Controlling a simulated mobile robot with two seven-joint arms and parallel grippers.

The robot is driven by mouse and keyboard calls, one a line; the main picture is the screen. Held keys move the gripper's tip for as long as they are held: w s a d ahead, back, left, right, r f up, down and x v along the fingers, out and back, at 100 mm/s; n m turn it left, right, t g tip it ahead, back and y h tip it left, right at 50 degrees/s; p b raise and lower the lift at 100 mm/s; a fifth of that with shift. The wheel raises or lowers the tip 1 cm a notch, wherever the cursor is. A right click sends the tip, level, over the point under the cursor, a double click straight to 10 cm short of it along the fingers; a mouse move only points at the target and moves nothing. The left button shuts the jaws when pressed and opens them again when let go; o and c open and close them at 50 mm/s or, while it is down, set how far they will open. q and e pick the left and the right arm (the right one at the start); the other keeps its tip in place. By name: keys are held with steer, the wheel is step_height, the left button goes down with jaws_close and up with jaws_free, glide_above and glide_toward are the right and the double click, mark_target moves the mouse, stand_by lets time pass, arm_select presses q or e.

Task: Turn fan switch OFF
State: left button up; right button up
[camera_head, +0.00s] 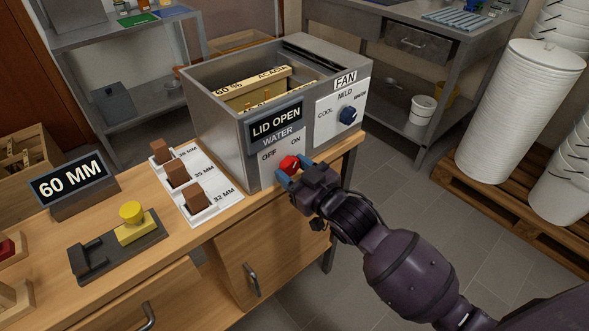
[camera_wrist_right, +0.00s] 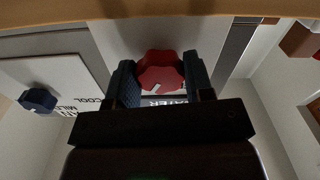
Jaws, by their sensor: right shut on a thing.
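The fan switch is a blue knob (camera_head: 348,115) on a white plate under a FAN label, on the front of a grey metal tank (camera_head: 222,128). COOL and MILD are printed around it; its exact pointing is too small to tell. It also shows in the right wrist view (camera_wrist_right: 38,100), with nothing touching it. A red knob (camera_head: 288,163) sits below, on the WATER plate marked OFF and ON. My right gripper (camera_head: 296,172) is shut on this red knob, one finger on each side, as the wrist view (camera_wrist_right: 161,72) shows. My left gripper is out of view.
A LID OPEN sign (camera_head: 275,120) is on the tank front; the tank's top is open. Brown blocks on a white board (camera_head: 205,203), a 60 MM sign (camera_head: 72,180) and a yellow piece (camera_head: 131,212) stand left on the wooden counter. White buckets (camera_head: 520,110) stand right.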

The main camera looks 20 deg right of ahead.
steer(key=shift+r+n+p, duration=0.3)
steer(key=shift+n+p, duration=0.25)
steer(key=shift+n, duration=0.15)
steer(key=shift+n+p, duration=0.65)
steer(key=shift+n, duration=0.25)
steer(key=n+p, duration=0.2)
steer(key=n, duration=0.1)
steer(key=shift+d+n, duration=0.1)
steer(key=shift+n, duration=0.2)
steer(key=n+p, duration=0.1)
steer(key=n, duration=0.1)
steer(key=shift+n, duration=0.3)
steer(key=n+p, duration=0.1)
steer(key=n, duration=0.2)
steer(key=shift+f, duration=0.15)
steer(key=shift+n, duration=0.4)
